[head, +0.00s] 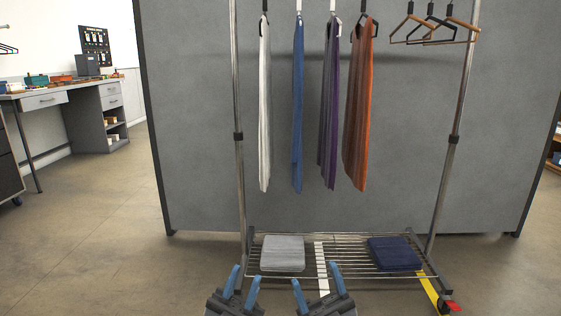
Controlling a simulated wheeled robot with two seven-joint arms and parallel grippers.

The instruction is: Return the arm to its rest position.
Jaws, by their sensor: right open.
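My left gripper (245,274) is low in the head view, in front of the rack's bottom shelf. Its two blue fingers stand apart with nothing visible between them. My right gripper (315,275) is just to its right at about the same height. Its blue fingers are spread wide and empty. Both grippers point up and away toward the rack. The arms behind them are mostly cut off by the lower picture edge.
A garment rack (237,180) stands ahead, with white (264,110), blue (298,115), purple (329,110) and orange (358,110) garments hanging. Its wire shelf (345,257) holds grey (283,253) and navy (394,253) folded cloth. A grey partition (190,130) stands behind. A desk (60,96) is far left.

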